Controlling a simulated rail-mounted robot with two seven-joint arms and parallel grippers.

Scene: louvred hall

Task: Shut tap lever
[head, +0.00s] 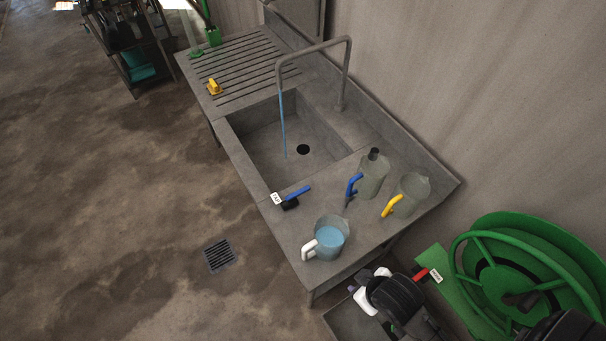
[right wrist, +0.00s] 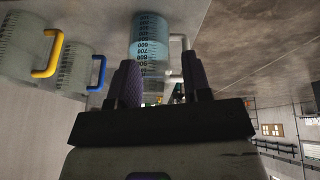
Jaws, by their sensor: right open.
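The tap lever (head: 297,193) is a blue bar on a black valve body with a white tag, at the sink's front corner. A thin blue water stream (head: 283,125) runs from the grey spout (head: 312,47) into the basin (head: 262,137). My right gripper (right wrist: 162,62) is open, its two dark fingers apart. In the right wrist view, which is upside down, a water-filled jug (right wrist: 150,45) shows beyond the fingers. I cannot tell if they touch it. The lever is not discernible there. My left gripper is not in view.
On the counter stand the white-handled water jug (head: 326,238), a blue-handled jug (head: 373,175) and a yellow-handled jug (head: 411,191). A yellow object (head: 214,88) lies on the slatted drainer (head: 232,58). A green hose reel (head: 520,275) and red lever (head: 421,275) are at right.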

